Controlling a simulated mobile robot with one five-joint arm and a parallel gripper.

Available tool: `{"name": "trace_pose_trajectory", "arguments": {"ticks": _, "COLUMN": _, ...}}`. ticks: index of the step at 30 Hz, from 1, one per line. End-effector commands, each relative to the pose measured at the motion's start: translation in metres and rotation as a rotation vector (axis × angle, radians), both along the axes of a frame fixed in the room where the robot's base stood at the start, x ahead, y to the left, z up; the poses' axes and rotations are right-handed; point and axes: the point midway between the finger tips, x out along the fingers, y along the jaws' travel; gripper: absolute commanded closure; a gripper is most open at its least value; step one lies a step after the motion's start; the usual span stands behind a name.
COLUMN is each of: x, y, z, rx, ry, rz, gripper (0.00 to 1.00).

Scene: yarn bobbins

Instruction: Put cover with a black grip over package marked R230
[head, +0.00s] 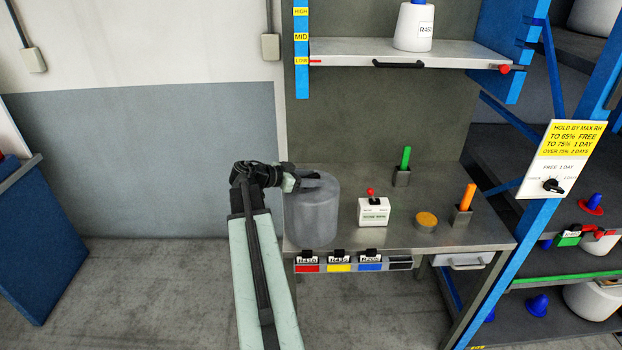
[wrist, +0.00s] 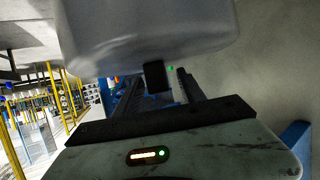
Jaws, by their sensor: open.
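A translucent grey cover (head: 313,215) stands upright at the left end of the steel bench. In the wrist view the cover (wrist: 150,35) fills the top of the picture, and its black grip (wrist: 155,77) shows between my fingers. My gripper (head: 308,182) is at the top of the cover, with its jaws open around the grip. I cannot tell whether a finger touches it. A white package (head: 412,28) with a blue top stands on the raised shelf.
The bench (head: 375,238) also holds a small box with a red lever (head: 373,212), a green post (head: 405,158), an orange post (head: 467,197) and an orange disc (head: 426,219). The shelf (head: 350,52) has a black handle. A blue rack post (head: 545,225) stands right.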

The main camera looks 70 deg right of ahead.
Motion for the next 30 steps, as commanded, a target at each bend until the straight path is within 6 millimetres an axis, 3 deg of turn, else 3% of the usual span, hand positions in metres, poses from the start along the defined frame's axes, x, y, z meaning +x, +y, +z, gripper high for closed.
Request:
{"name": "trace_pose_trajectory", "arguments": {"ticks": 15, "x": 0.043, "y": 0.055, "z": 0.030, "rx": 0.000, "ry": 0.000, "rz": 0.000, "gripper": 0.53}}
{"name": "trace_pose_trajectory", "arguments": {"ticks": 30, "x": 0.044, "y": 0.056, "z": 0.030, "rx": 0.000, "ry": 0.000, "rz": -0.001, "gripper": 0.53}}
